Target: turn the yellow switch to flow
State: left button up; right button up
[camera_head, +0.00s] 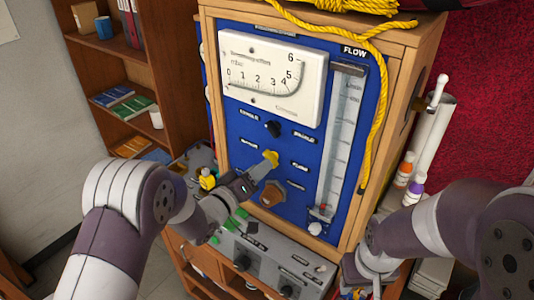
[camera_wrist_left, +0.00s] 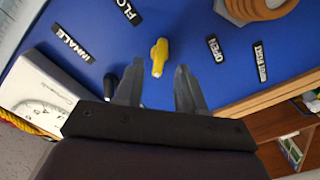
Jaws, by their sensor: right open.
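The yellow switch (camera_head: 271,158) is on the blue panel (camera_head: 231,120) of the testbench, below a black knob (camera_head: 273,129). My left gripper (camera_head: 268,166) is right at it. In the left wrist view the yellow switch (camera_wrist_left: 158,57) stands in line with the gap between the two fingers of my left gripper (camera_wrist_left: 157,78), which are apart. Contact cannot be told. In that view a label starting "FLO" (camera_wrist_left: 128,10) is up and left of the switch, and an "OPEN" label (camera_wrist_left: 215,48) is to its right. My right gripper (camera_head: 358,290) is low at the bottom edge, mostly cut off.
An orange-brown knob (camera_head: 272,194) sits below the switch. A white gauge (camera_head: 270,80) and a clear flow tube (camera_head: 341,140) are on the panel. Yellow rope (camera_head: 378,110) hangs down the wooden frame. A grey box (camera_head: 255,262) with knobs stands below the panel.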

aim_at(271, 159)
pick_arm(q)
jog(key=p+x, duration=0.1)
jog(key=x, duration=0.3)
pick_arm(e)
notch_tip(271, 159, up, 2)
jog(key=shift+s, duration=0.1)
pick_arm(q)
grip_shut()
pick_arm(e)
jog(key=shift+f, duration=0.2)
